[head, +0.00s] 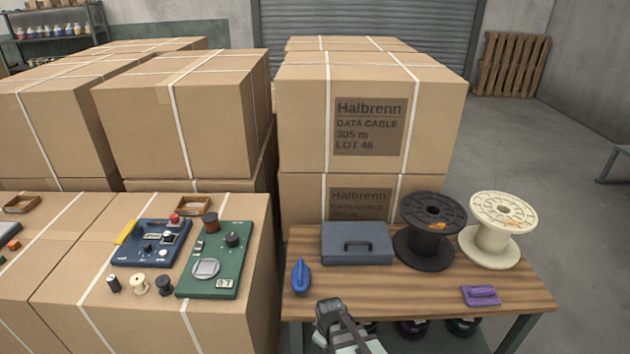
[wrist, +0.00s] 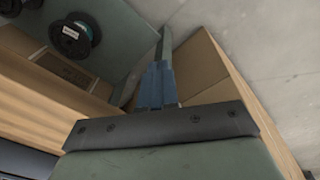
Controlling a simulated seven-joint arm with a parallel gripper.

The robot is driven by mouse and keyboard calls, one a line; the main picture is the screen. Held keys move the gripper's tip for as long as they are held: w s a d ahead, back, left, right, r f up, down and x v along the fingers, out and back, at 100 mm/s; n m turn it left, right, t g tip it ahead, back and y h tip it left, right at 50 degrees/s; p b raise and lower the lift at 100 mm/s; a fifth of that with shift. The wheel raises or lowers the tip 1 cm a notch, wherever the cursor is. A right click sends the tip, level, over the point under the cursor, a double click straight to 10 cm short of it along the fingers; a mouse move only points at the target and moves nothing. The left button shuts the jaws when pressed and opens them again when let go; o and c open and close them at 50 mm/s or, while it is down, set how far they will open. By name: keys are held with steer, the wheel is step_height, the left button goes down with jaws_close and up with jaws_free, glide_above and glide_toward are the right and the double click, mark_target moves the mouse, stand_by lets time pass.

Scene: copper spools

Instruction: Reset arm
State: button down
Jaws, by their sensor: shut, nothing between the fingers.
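My gripper (head: 328,308) shows at the bottom centre of the head view, close to the front edge of the wooden table (head: 400,285). It holds nothing. In the wrist view its blue fingers (wrist: 158,85) are together with no object between them. A large black spool (head: 432,228) and a large cream spool (head: 494,230) stand upright at the right of the table, away from my gripper.
On the table are a grey case (head: 356,243), a blue object (head: 301,277) and a purple object (head: 480,295). Cardboard boxes (head: 250,270) carrying a blue panel (head: 150,245) and green panel (head: 217,262) stand left. A spool (wrist: 76,38) sits on the lower shelf.

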steer(key=s+d+f+m+g, duration=0.2)
steer(key=s+d+f+m, duration=0.1)
steer(key=s, duration=0.7)
steer(key=s+d+f+m+g, duration=0.3)
steer(key=s+d+f, duration=0.3)
steer(key=s, duration=0.4)
steer(key=s+d+f+m+g, duration=0.3)
steer(key=s+d+f+m, duration=0.1)
steer(key=s, duration=0.6)
steer(key=shift+s+d+f+m, duration=0.25)
steer(key=shift+f+m, duration=0.25)
steer(key=shift+f, duration=0.15)
steer(key=c, duration=1.8)
jaws_free()
steer(key=shift+c, duration=0.2)
